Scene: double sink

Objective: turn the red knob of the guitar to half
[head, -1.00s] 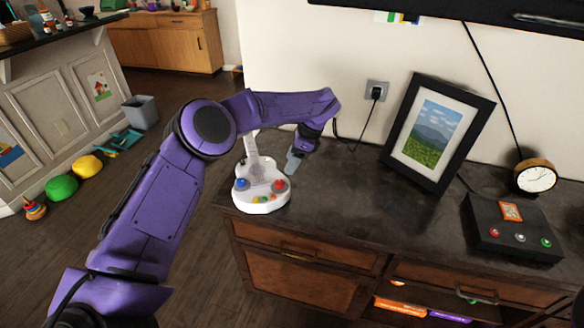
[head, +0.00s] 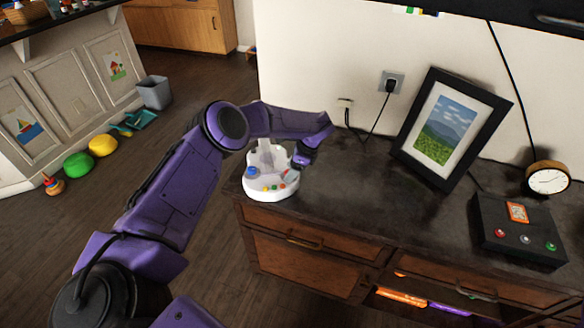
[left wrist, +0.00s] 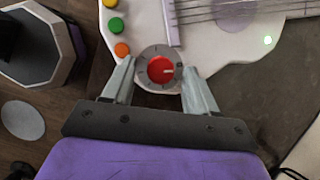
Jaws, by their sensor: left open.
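The white toy guitar (head: 262,188) stands on the dark cabinet top near its left end. In the left wrist view the guitar body (left wrist: 215,55) fills the upper part. Its red knob (left wrist: 160,69) has a pale pointer mark aimed to the right and sits in a grey dial ring. My left gripper (left wrist: 161,72) is open, with one finger on each side of the knob. I cannot tell whether the fingers touch it. In the head view the left gripper (head: 292,172) hides most of the knob. My right gripper is not in view.
A picture frame (head: 403,150) leans on the wall behind, right of the guitar. A black box with buttons (head: 490,235) and a clock (head: 548,180) stand farther right. The cabinet top (head: 350,205) between is clear.

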